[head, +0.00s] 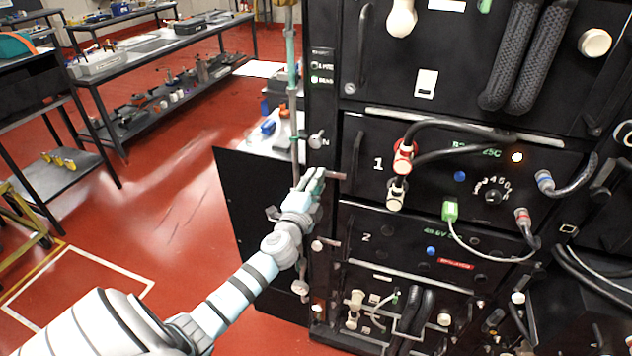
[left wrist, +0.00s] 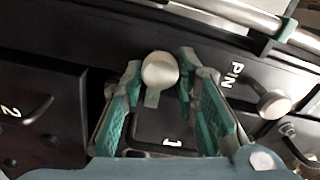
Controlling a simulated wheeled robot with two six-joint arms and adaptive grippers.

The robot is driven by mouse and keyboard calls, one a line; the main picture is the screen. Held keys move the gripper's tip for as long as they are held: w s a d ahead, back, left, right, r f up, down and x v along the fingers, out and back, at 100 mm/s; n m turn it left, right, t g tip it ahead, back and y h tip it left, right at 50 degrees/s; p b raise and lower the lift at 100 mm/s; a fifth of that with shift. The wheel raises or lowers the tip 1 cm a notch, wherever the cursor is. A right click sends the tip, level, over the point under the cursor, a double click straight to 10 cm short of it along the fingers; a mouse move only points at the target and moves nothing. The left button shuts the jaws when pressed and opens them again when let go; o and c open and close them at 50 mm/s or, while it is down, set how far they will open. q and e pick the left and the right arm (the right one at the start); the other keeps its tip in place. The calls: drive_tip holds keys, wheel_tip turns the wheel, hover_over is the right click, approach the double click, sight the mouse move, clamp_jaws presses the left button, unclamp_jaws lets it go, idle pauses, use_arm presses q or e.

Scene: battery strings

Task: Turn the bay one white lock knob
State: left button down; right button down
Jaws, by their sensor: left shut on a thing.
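The black bay one drawer (head: 357,195), marked with a white 1, sits in the rack, with red and white connectors on its front. My left gripper (head: 317,178) is at the left edge of this bay. In the left wrist view, the white lock knob (left wrist: 160,70) sits between the two teal-padded fingers, with a small tab below it. The fingers are shut on it. A plate marked 1 (left wrist: 171,142) shows between the fingers. In the head view my fingers hide the knob. My right gripper is in neither view.
A PIN knob (head: 317,139) sits just above my gripper; it also shows in the left wrist view (left wrist: 273,103). A teal and grey pole (head: 292,85) stands close by. Bay two (head: 352,235) lies below. Cables (head: 470,132) hang on the right. Red floor at left is open.

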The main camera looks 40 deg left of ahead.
use_arm(q)
drive_tip(key=shift+m, duration=0.4)
drive_tip(key=c, duration=1.2)
unclamp_jaws()
drive_tip(key=shift+c, duration=0.2)
drive_tip(key=shift+s, duration=0.1)
drive_tip(key=v, duration=1.2)
